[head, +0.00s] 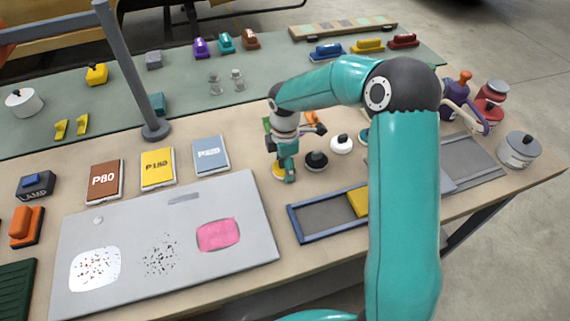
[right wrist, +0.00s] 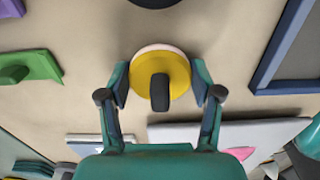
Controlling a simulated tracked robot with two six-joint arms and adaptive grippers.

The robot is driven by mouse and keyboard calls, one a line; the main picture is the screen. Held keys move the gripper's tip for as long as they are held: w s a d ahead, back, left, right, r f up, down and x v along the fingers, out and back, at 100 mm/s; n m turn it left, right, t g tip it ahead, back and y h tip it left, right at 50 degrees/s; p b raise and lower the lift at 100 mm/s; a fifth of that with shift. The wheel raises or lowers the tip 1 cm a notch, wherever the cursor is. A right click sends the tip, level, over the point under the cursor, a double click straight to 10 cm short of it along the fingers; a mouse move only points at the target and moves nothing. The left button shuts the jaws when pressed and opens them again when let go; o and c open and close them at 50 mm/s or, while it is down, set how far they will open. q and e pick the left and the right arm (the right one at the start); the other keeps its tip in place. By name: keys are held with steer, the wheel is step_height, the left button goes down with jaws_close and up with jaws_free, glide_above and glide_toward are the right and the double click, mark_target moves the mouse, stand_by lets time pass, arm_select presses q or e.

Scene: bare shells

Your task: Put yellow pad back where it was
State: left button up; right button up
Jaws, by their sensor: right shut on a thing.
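The yellow pad (right wrist: 177,88) is a round disc with a pale rim and a dark upright knob. In the right wrist view it sits between the two fingers of my right gripper (right wrist: 160,85), which are shut on its sides. In the head view my right gripper (head: 286,172) points down over the table, and only a sliver of the yellow pad (head: 277,171) shows beside it. The pad is at or close to the tabletop; I cannot tell if it touches. My left gripper is out of view.
A black pad (head: 316,161) and a white pad (head: 341,144) stand just right of the gripper. A blue-framed tray (head: 293,224) lies in front of them. Sanding sheets, including a blue one (head: 210,154), and a grey panel (head: 150,270) lie to the left.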

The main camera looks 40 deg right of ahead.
steer(key=shift+f, duration=0.15)
steer(key=o, duration=1.2)
step_height(320, 180, up, 12)
steer(key=shift+r, duration=0.15)
stand_by(0.3)
